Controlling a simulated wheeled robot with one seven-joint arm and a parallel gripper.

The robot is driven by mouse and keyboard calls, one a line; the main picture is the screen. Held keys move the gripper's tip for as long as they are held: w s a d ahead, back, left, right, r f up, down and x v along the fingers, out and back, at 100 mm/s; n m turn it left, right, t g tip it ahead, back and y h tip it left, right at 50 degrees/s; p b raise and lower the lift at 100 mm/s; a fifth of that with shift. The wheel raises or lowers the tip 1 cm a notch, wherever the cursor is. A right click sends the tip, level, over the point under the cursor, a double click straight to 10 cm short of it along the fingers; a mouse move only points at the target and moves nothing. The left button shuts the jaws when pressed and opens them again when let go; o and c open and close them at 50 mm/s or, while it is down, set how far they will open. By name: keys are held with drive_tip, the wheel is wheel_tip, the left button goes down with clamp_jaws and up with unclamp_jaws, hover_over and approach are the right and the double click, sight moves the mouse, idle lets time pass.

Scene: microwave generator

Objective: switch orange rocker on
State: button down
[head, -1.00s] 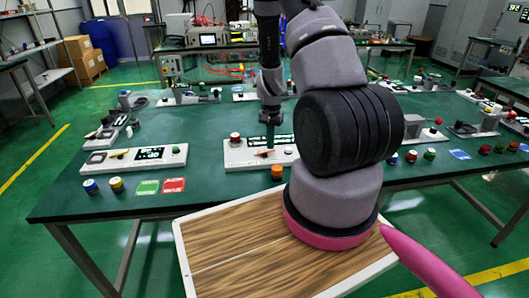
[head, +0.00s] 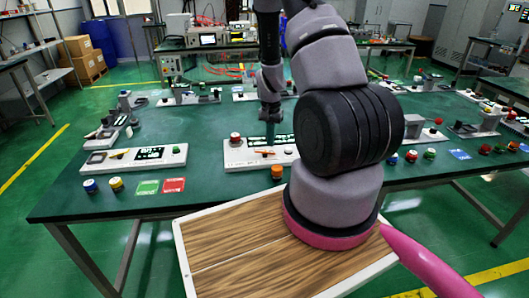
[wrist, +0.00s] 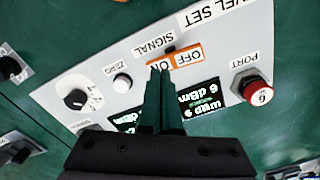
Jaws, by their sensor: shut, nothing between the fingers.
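The orange rocker (wrist: 188,54) is on the white signal generator panel (wrist: 222,50), with OFF and ON labels. The OFF end shows clear in the wrist view; my fingertips partly cover the ON end. I cannot tell which end is pressed in. My gripper (wrist: 160,72) is shut and empty, its tips at or just above the ON end; contact is unclear. In the head view my gripper (head: 270,145) points down over the panel (head: 240,161), and the rocker shows as a small orange strip (head: 265,153).
Beside the rocker are a red port knob (wrist: 258,92), a white zero button (wrist: 122,83), a black dial (wrist: 76,99) and a lit display (wrist: 203,100). An orange-topped piece (head: 277,171) stands in front of the panel. Another panel (head: 135,158) lies to the left on the green table.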

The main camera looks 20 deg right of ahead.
drive_tip(key=shift+r, duration=2.45)
wheel_tip(320, 180, up, 11)
drive_tip(key=t, duration=0.2)
hover_over(270, 151)
drive_tip(key=a, duration=0.3)
drive_tip(key=s+a+r+n+t+y, duration=0.1)
drive_tip(key=s+a+r, duration=0.15)
drive_tip(key=r, duration=0.45)
drive_tip(key=s+a+r+n+t+y, duration=0.1)
drive_tip(key=a+r, duration=0.2)
drive_tip(key=r, duration=0.4)
drive_tip(key=s+a+r+n+t, duration=0.1)
drive_tip(key=s+a+r, duration=0.1)
drive_tip(key=s+r, duration=0.4)
drive_tip(key=s+a+r+n+t, duration=0.2)
drive_tip(key=s+r, duration=0.5)
drive_tip(key=s, duration=0.3)
drive_tip(key=shift+a+r, duration=0.15)
drive_tip(key=shift+a, duration=0.15)
